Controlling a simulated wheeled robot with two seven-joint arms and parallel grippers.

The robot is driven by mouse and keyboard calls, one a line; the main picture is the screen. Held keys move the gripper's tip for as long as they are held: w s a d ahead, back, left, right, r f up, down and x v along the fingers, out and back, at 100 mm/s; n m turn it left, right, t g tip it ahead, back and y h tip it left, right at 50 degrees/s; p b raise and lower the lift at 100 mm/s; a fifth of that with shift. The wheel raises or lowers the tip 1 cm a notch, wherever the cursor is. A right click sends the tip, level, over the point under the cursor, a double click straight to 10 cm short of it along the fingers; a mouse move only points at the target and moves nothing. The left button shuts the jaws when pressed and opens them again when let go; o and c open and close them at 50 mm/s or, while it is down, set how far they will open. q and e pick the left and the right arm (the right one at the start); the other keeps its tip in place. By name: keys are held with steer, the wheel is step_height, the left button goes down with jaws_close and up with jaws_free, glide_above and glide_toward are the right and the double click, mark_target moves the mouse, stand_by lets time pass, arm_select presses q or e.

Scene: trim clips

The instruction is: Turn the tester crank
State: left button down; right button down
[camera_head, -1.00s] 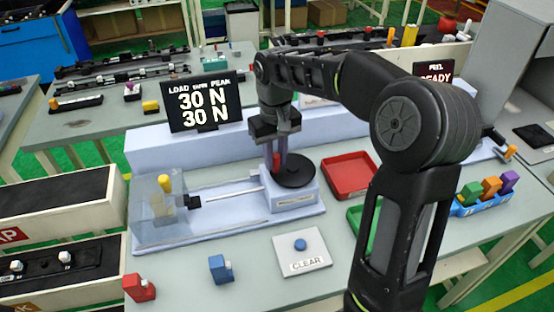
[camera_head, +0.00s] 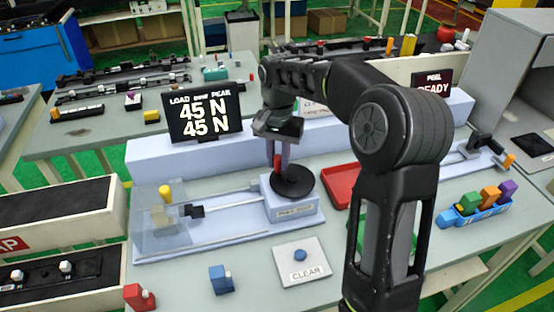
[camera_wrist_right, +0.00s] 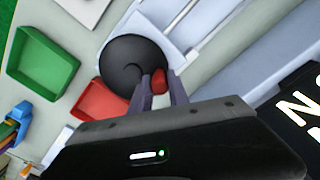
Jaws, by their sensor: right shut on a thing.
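The tester (camera_head: 292,210) is a pale blue block with a black round crank disc (camera_head: 300,183) on top. The disc carries a red crank knob (camera_head: 277,163), which also shows in the right wrist view (camera_wrist_right: 159,82). My right gripper (camera_head: 278,165) reaches down from above and is shut on the red knob, its fingers on either side of it in the right wrist view. A rod runs left from the tester to a clear box (camera_head: 150,225) holding a pale piece with a yellow top (camera_head: 165,192). The display (camera_head: 203,112) reads 45 N on both lines. My left gripper is not in view.
A CLEAR plate with a blue button (camera_head: 300,255) lies in front of the tester. A red tray (camera_head: 341,187) and a green tray lie to the right, the green one partly behind my arm. A blue rack (camera_head: 478,215) holds coloured clips. Loose red and blue clips (camera_head: 219,280) lie at the front left.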

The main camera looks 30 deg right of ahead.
steer(key=shift+d, duration=0.1)
stand_by(0.4)
steer(key=c, duration=1.3)
jaws_free()
steer(key=shift+o, duration=0.2)
steer(key=shift+r, duration=0.1)
step_height(320, 180, up, 8)
steer(key=shift+f+p, duration=0.15)
steer(key=shift+p, duration=0.3)
steer(key=shift+f, duration=0.1)
